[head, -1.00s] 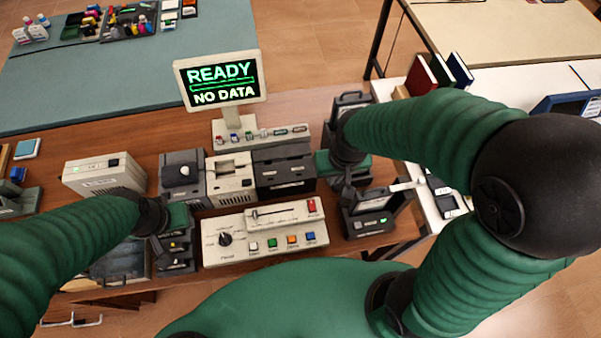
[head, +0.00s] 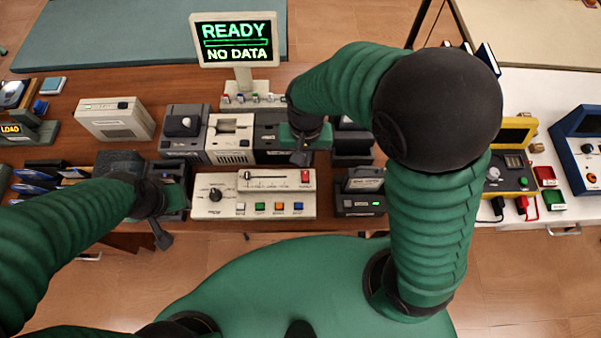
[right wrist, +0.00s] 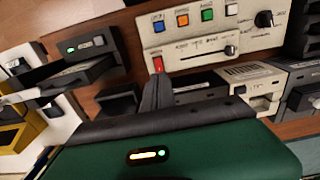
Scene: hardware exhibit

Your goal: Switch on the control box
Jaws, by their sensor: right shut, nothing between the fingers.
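The control box (head: 226,205) is a cream panel with a black knob, a slider, several coloured buttons and a red switch (head: 306,176) at its upper right. The panel (right wrist: 205,38) and red switch (right wrist: 158,63) also show in the right wrist view. My right gripper (head: 300,158) is shut and empty just behind the red switch. In the right wrist view its fingertips (right wrist: 157,82) are right at the switch; I cannot tell whether they touch it. My left gripper (head: 163,238) hangs by the table's front edge, left of the box; its finger gap is not clear.
A monitor (head: 236,42) reading "READY NO DATA" stands behind the box. Grey and cream devices (head: 230,137) stand close behind the panel. A dark device with a green light (head: 360,203) stands to its right. A yellow instrument (head: 515,165) sits on the white table.

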